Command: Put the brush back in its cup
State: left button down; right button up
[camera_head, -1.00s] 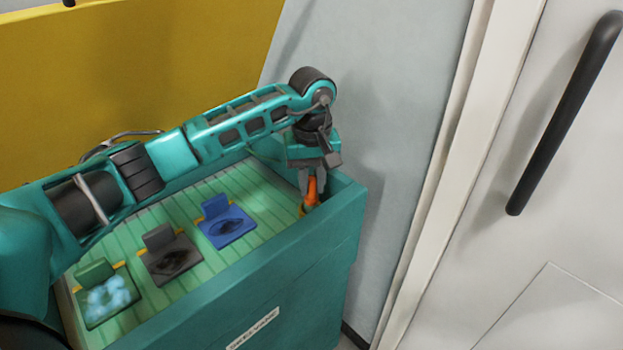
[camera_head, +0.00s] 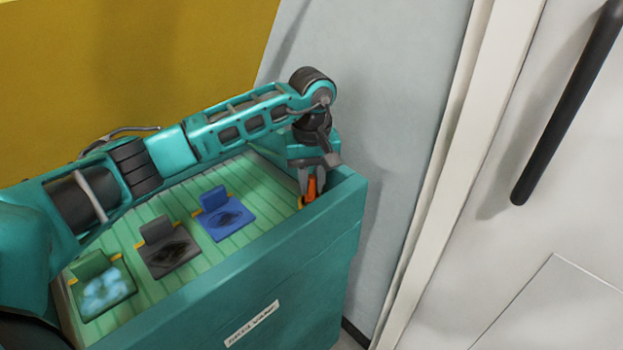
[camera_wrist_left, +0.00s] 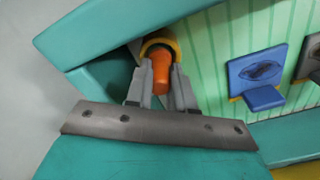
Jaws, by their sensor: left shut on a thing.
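My left gripper (camera_head: 312,184) is shut on the orange handle of the brush (camera_head: 312,187) at the right-hand corner of the teal cabinet top. In the left wrist view the gripper fingers (camera_wrist_left: 162,85) flank the orange handle (camera_wrist_left: 162,68). A yellow ring-shaped rim, which looks like the cup (camera_wrist_left: 160,42), curves around the handle's far end. The cup's yellow edge also shows small in the head view (camera_head: 301,203). The brush's lower end is hidden, so I cannot tell how deep it sits. My right gripper is not in view.
The green slatted top (camera_head: 180,205) holds a blue seal plate (camera_head: 223,218), a dark grey one (camera_head: 168,254) and a green one with pale blue foam (camera_head: 104,289). A raised teal wall (camera_head: 345,188) edges the corner. A grey wall and white door (camera_head: 570,230) stand to the right.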

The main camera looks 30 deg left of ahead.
pick_arm(q)
jog(key=shift+f, duration=0.4)
jog(key=c, duration=0.9)
grip_release()
jog(key=shift+r+p, duration=2.75)
jog(key=shift+r, duration=2.05)
jog(key=shift+f, duration=0.1)
